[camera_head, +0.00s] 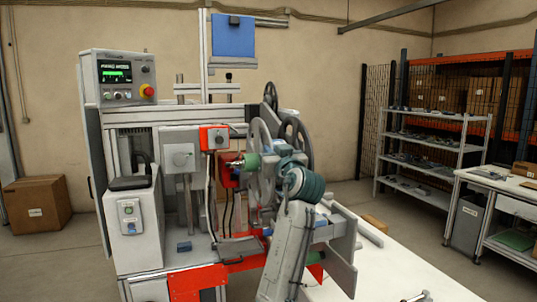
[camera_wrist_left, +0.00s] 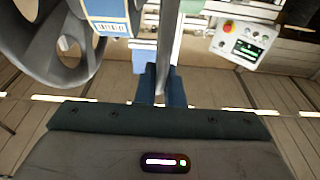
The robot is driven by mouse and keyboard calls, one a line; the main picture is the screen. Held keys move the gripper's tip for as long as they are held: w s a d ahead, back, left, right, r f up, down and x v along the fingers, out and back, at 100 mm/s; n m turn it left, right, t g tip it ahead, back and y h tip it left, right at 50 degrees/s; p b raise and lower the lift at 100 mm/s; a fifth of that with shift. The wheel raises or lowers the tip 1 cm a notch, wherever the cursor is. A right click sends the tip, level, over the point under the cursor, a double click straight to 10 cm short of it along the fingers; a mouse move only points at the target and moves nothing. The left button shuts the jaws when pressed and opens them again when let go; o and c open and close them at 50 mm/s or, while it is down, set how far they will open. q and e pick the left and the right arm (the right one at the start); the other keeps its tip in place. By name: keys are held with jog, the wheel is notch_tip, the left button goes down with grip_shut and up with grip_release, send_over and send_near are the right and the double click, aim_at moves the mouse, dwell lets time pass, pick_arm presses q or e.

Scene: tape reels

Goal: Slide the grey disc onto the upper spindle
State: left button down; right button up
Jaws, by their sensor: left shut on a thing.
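The grey disc (camera_head: 262,150) is a spoked wheel standing on edge in front of the machine. It shows edge-on in the left wrist view (camera_wrist_left: 169,45). My left gripper (camera_wrist_left: 161,85) is shut on the disc, its blue fingers on either side of the rim. In the head view the teal end of my left arm (camera_head: 303,185) partly covers the disc. A green round part (camera_head: 250,161) sits close to the disc's left side; whether they touch is unclear. I cannot tell which part is the upper spindle. My right gripper is not in view.
Another grey spoked wheel (camera_head: 298,138) stands just right of the held disc and looms large in the left wrist view (camera_wrist_left: 60,55). A control panel (camera_head: 125,78) and red brackets (camera_head: 213,138) are at left. A white table (camera_head: 375,270) is mostly clear at lower right.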

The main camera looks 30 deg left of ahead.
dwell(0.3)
pick_arm(q)
jog(key=shift+w+d, duration=0.35)
jog(key=shift+w, duration=0.05)
jog(key=shift+r, duration=0.1)
jog(key=c, duration=1.5)
grip_release()
jog(key=shift+s, duration=0.1)
